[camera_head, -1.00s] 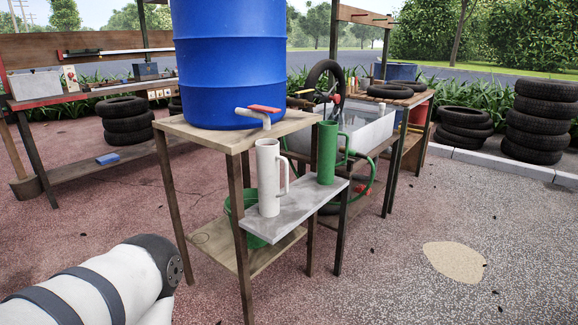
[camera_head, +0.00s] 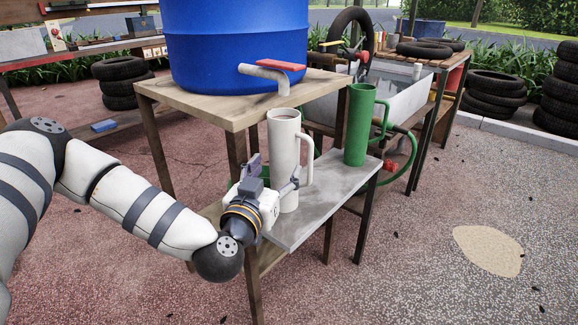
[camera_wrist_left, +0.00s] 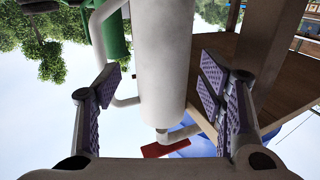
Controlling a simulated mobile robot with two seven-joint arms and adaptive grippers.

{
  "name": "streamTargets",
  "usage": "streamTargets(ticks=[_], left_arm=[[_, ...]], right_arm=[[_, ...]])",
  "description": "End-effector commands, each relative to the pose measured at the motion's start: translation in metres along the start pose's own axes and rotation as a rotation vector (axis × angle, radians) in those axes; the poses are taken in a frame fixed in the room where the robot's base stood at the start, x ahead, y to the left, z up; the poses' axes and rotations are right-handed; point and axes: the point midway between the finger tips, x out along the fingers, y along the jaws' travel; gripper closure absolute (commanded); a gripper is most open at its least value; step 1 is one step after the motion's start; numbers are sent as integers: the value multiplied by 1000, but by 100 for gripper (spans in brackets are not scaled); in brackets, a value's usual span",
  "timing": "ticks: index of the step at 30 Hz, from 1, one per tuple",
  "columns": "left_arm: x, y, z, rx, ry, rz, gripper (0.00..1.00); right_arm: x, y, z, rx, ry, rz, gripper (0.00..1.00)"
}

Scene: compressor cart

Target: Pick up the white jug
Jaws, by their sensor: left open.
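The white jug (camera_head: 284,145) stands upright on the grey shelf (camera_head: 320,205) under the barrel's tap, its handle to the right in the head view. In the left wrist view the jug (camera_wrist_left: 162,60) fills the middle, with its handle on the left. My left gripper (camera_head: 274,177) is open at the near left side of the jug's lower body. In the left wrist view its purple pads (camera_wrist_left: 160,95) lie one on each side of the jug, with visible gaps. Whether the jug is fully between the pads, I cannot tell. My right gripper is not in view.
A green jug (camera_head: 358,125) stands on the shelf right of the white one. A blue barrel (camera_head: 235,45) with a red-handled tap (camera_head: 272,70) sits on the wooden stand (camera_head: 240,112) above. A sink (camera_head: 400,90) and stacked tires (camera_head: 497,95) are behind. Floor at the right is open.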

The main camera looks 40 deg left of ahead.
Motion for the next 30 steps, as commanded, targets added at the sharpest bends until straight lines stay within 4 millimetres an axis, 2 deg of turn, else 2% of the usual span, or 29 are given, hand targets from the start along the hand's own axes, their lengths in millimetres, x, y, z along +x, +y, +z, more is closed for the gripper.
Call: streamTargets(ticks=[12,19,20,27,28,30], left_arm=[[64,-3,-1,0,-4,1,37],[67,-3,-3,-1,-5,3,37],[66,-3,-3,-1,-5,3,42],[66,-3,-3,-1,-5,3,96],[66,-3,-3,-1,-5,3,100],[67,-2,-4,-2,0,3,100]], right_arm=[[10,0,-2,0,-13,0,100],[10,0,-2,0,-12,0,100],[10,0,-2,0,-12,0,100],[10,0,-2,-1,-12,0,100],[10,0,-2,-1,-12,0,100],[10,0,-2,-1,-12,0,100]])
